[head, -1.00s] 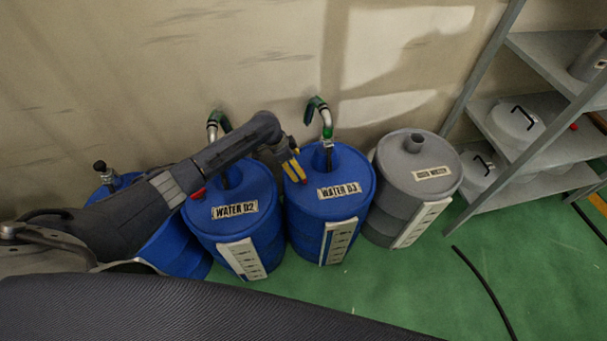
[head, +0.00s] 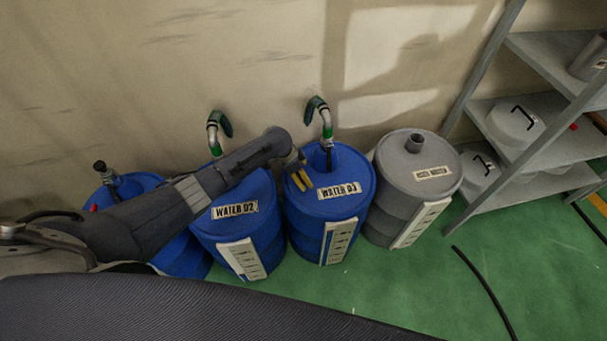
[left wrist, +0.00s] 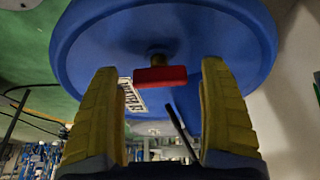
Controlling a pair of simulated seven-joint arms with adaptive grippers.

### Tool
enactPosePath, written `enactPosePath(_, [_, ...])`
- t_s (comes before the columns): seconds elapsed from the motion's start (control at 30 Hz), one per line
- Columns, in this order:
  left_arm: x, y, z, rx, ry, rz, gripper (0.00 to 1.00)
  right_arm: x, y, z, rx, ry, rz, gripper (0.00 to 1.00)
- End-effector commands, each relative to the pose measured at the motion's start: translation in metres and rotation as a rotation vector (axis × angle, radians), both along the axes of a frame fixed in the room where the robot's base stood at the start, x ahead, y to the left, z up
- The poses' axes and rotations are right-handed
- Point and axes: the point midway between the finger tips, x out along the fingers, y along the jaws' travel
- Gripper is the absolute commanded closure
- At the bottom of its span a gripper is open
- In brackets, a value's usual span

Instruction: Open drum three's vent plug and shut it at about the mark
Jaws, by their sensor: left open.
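Drum three (head: 327,215) is the blue drum labelled WATER D3, with a white marked strip (head: 338,241) down its front. My left gripper (head: 299,182) is over the left part of its lid and hides the vent plug in the head view. In the left wrist view, the red vent plug handle (left wrist: 160,76) sits on a short brass stem on the blue lid (left wrist: 215,45). It lies ahead of and between the open yellow fingers (left wrist: 160,115), apart from both. I cannot tell the level from the strip. My right gripper is not in view.
Drum WATER D2 (head: 237,229) stands under my left arm, with another blue drum farther left. A grey drum (head: 417,178) stands to the right. Bent pipes (head: 326,122) rise behind the drums near the wall. A metal shelf (head: 545,125) is at right.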

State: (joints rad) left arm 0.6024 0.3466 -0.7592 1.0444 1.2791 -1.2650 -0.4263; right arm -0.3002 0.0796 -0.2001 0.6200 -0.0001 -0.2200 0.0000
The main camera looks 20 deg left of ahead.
Motion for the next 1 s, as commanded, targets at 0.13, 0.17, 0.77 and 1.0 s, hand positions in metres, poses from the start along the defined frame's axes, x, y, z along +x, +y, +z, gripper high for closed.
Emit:
enactPosePath(0.13, [0.0, 0.0, 0.0001, 0.0, 0.0, 0.0, 0.31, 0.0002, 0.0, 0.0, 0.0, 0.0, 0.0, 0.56])
enactPosePath(0.17, [0.0, 0.0, 0.0001, 0.0, 0.0, 0.0, 0.34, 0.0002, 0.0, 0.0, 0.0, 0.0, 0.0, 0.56])
enactPosePath(0.77, [0.0002, -0.0009, 0.0005, -0.002, -0.001, 0.0, 0.84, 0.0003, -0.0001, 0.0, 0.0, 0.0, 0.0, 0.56])
enactPosePath(1.0, [0.0, -0.0019, 0.0006, -0.002, -0.002, 0.039, 0.85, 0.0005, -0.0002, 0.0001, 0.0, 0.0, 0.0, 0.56])
